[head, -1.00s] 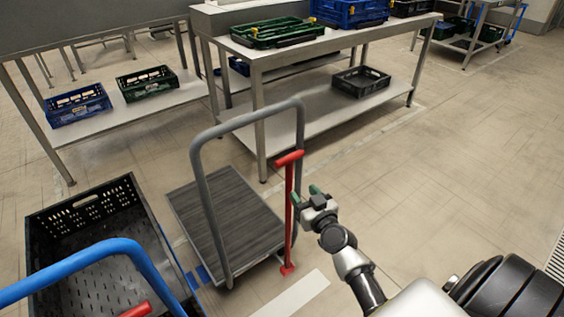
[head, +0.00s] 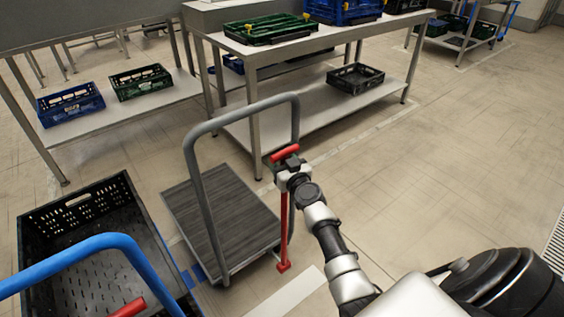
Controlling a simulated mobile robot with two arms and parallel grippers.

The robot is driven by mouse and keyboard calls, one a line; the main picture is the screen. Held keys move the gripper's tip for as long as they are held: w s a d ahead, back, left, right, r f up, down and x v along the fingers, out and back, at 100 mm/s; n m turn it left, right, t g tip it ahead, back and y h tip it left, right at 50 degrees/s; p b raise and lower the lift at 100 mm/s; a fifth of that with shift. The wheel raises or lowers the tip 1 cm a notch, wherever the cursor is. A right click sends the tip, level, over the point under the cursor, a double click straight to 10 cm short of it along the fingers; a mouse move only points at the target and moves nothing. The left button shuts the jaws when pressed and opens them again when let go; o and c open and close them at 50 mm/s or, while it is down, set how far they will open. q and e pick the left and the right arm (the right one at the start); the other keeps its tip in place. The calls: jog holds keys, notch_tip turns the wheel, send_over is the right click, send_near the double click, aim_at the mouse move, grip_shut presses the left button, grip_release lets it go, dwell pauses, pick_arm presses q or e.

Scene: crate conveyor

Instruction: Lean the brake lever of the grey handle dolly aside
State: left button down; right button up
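The grey handle dolly (head: 205,195) stands left of centre in the head view, with a dark ribbed deck and a tall grey tube handle. Its red brake lever (head: 284,238) stands about upright at the dolly's right side, with a red crossbar (head: 285,153) on top. My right gripper (head: 287,163) is at the top of the lever, right at the crossbar. Its fingers are mostly hidden by its own wrist, so I cannot tell whether they are closed on the lever. My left gripper is not in view.
A dolly with a blue handle (head: 75,258) and a black crate (head: 78,215) stands at the lower left. A metal table (head: 240,47) with crates is behind the grey dolly. The floor to the right is open.

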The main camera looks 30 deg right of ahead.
jog(key=shift+c, duration=0.5)
